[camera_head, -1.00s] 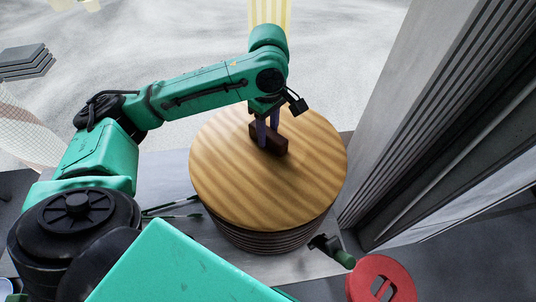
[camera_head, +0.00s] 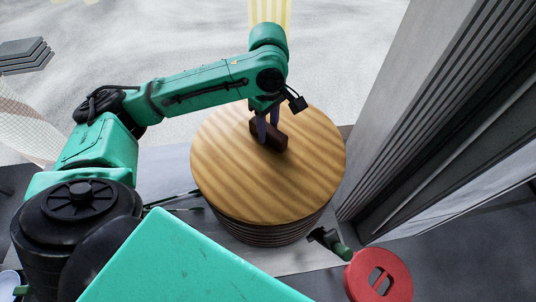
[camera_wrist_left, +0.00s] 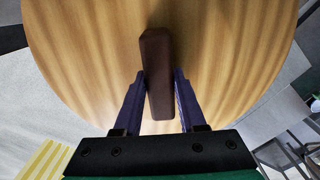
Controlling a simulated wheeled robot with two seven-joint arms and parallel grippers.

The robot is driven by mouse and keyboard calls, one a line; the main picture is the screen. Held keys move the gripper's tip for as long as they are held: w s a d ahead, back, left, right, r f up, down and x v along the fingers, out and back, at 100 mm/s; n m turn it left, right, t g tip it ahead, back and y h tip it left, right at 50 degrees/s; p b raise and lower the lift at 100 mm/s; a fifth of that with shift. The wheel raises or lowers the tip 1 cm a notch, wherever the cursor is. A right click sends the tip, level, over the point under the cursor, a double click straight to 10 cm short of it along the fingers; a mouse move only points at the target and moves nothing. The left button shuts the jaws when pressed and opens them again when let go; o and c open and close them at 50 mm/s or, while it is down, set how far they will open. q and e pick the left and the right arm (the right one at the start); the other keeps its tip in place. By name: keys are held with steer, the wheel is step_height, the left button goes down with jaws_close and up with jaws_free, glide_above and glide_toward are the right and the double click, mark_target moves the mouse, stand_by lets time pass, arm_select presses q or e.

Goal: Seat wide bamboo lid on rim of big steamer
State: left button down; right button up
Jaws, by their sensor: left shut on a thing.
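The wide bamboo lid (camera_head: 235,180) is a round, light-brown striped disc with a dark brown bar handle (camera_head: 277,138) at its middle. My left gripper (camera_head: 267,133) is shut on that handle. In the left wrist view the two purple fingers (camera_wrist_left: 158,100) press on both sides of the handle (camera_wrist_left: 157,65), and the lid (camera_wrist_left: 230,50) fills most of the picture. The big steamer (camera_head: 265,235) shows as dark stacked bands under the lid's near edge. The lid hides its rim, so I cannot tell whether they touch all round. My right gripper is not in view.
The grey table (camera_head: 180,165) has bare room left of the steamer. A green-handled tool (camera_head: 330,242) and a red round thing with a slot (camera_head: 380,277) are at the lower right. A tall grey ribbed frame (camera_head: 440,110) stands close on the right.

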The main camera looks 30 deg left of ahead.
arm_select(q)
steer(key=shift+f, duration=1.05)
stand_by(0.6)
steer(key=shift+c, duration=2.1)
jaws_free()
steer(key=shift+b, duration=0.3)
steer(key=shift+s+f, duration=0.1)
steer(key=shift+r, duration=0.5)
step_height(320, 180, up, 14)
steer(key=shift+f+p, duration=0.2)
steer(key=shift+p, duration=0.15)
